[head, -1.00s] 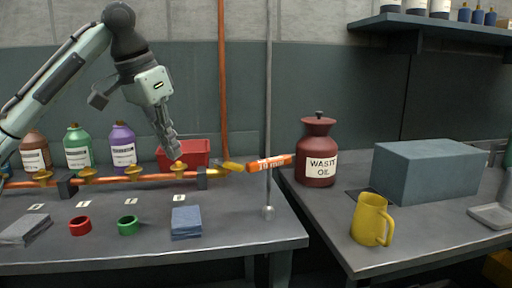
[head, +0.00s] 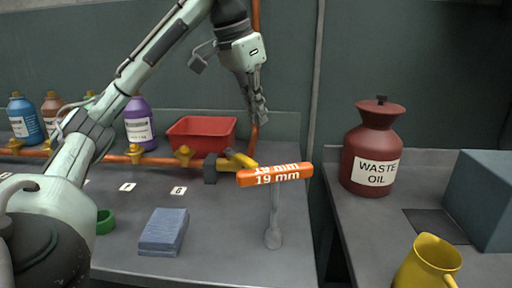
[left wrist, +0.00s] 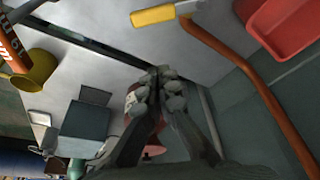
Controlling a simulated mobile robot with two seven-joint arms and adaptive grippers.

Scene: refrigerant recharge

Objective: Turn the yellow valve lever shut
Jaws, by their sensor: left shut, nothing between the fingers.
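The yellow valve lever (head: 240,159) sits at the right end of the orange pipe, slanting just behind the left end of an orange "19 mm" handle (head: 275,174). The lever also shows at the top of the left wrist view (left wrist: 153,15). My left gripper (head: 262,116) points down above the lever and a little to its right. It is shut and empty, apart from the lever. Its closed fingers show in the left wrist view (left wrist: 160,74). My right gripper is not in view.
The orange pipe (head: 110,157) carries several brass fittings. A red bin (head: 202,133) stands behind it. A blue block (head: 164,231) lies in front. The waste oil jug (head: 373,150), yellow mug (head: 428,264) and blue-grey box (head: 485,195) stand on the right bench.

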